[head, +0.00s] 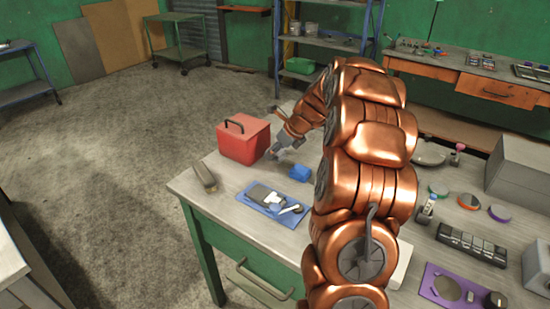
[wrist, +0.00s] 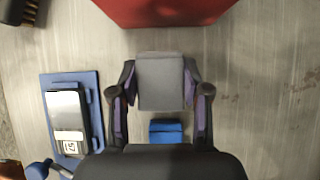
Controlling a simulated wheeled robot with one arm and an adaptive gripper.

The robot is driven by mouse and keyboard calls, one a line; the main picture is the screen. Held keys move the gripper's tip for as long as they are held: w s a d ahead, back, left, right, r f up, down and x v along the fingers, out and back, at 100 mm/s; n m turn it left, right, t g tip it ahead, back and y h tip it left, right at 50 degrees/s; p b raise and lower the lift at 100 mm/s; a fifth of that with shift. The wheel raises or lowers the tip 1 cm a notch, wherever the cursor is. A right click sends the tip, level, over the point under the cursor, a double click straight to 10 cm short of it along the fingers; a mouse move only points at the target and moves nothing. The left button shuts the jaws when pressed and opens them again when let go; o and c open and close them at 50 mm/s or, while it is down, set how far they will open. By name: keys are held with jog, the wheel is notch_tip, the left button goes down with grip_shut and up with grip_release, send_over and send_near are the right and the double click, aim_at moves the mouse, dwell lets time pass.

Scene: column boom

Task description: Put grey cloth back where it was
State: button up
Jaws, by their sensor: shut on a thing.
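The grey cloth (wrist: 160,82) looks like a small folded pad between the two fingers of my gripper (wrist: 160,90) in the wrist view. The fingers press on its left and right sides. In the head view my gripper (head: 284,147) is low over the workbench, just right of the red box (head: 243,142). The cloth is too small there to make out clearly. I cannot tell whether it touches the bench top. A blue folded cloth or block (wrist: 167,131) lies just below the grey cloth in the wrist view, and it also shows in the head view (head: 300,173).
The red box's edge (wrist: 165,12) is close beyond the cloth. A blue mat (head: 268,208) with a device and tools lies to the left in the wrist view. A brush (head: 204,178) lies near the bench's left corner. Bare bench top shows right of my gripper in the wrist view.

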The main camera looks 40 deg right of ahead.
aim_at(275, 159)
jog(key=shift+w+d+f, duration=0.15)
jog(key=shift+w, duration=0.05)
jog(key=shift+f+p, duration=0.3)
jog(key=shift+f, duration=1.4)
jog(key=shift+f, duration=0.1)
jog(key=o, duration=1.1)
